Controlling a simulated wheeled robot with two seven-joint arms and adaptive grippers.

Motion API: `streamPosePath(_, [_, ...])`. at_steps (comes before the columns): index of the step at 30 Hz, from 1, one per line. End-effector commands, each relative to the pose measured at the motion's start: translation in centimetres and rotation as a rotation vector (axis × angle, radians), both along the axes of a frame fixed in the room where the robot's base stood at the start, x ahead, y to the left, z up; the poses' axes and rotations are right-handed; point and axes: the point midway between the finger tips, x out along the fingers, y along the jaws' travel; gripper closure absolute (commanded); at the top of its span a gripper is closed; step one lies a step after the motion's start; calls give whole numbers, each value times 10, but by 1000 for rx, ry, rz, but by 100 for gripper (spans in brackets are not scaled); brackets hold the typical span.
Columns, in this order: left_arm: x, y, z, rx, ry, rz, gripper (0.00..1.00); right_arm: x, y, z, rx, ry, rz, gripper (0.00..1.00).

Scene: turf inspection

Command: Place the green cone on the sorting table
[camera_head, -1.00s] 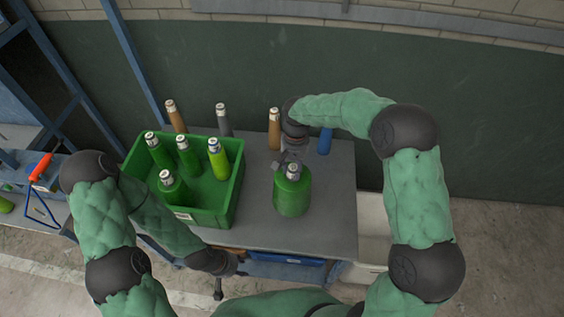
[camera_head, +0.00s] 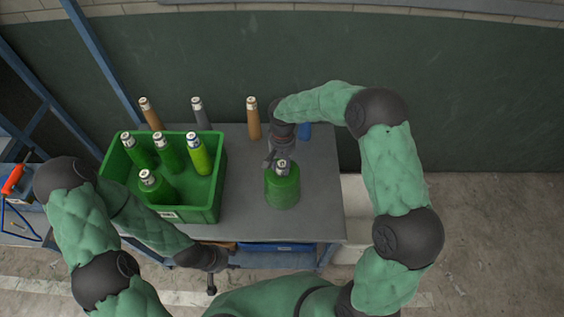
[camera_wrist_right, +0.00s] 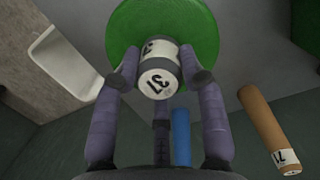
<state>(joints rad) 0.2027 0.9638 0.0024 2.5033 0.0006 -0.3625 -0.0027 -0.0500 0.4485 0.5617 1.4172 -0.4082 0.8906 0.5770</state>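The green cone (camera_head: 282,189), bottle-shaped with a pale labelled neck, is upright over the right part of the grey sorting table (camera_head: 322,212). My right gripper (camera_head: 277,162) is at its neck.
A green crate (camera_head: 222,180) on the table's left holds several green cones. Two brown cones (camera_head: 253,118), a grey cone (camera_head: 201,115) and a blue cone (camera_head: 305,131) stand along the back edge. Bare table lies around the held cone. A white bin (camera_head: 353,215) stands right of the table.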

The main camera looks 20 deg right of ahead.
Motion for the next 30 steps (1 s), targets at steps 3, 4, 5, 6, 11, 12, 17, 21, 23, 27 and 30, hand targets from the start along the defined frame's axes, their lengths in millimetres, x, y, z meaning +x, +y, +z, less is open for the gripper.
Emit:
streamPosePath(3, [0, 0, 0, 0, 0, 0, 60, 0, 0, 0, 0, 0, 0, 35])
streamPosePath(4, [0, 0, 0, 0, 0, 0, 60, 0, 0, 0, 0, 0, 0, 35])
streamPosePath(5, [0, 0, 0, 0, 0, 0, 60, 0, 0, 0, 0, 0, 0, 35])
streamPosePath(6, [0, 0, 0, 0, 0, 0, 60, 0, 0, 0, 0, 0, 0, 35])
streamPosePath(11, [0, 0, 0, 0, 0, 0, 60, 0, 0, 0, 0, 0, 0, 35])
streamPosePath(12, [0, 0, 0, 0, 0, 0, 60, 0, 0, 1, 0, 0, 0, 35])
streamPosePath(17, [0, 0, 2, 0, 0, 0, 60, 2, 0, 13, 0, -3, -1, 35])
streamPosePath(21, [0, 0, 5, 0, 0, 0, 60, 5, -1, 37, 1, -5, -1, 35])
streamPosePath(23, [0, 0, 7, 0, 0, 0, 60, 6, -1, 49, 0, -4, 1, 35])
streamPosePath(27, [0, 0, 10, 0, 0, 0, 60, 9, -2, 77, 1, -3, -1, 35])
streamPosePath(30, [0, 0, 12, 0, 0, 0, 60, 11, -2, 94, 0, -2, -1, 35])
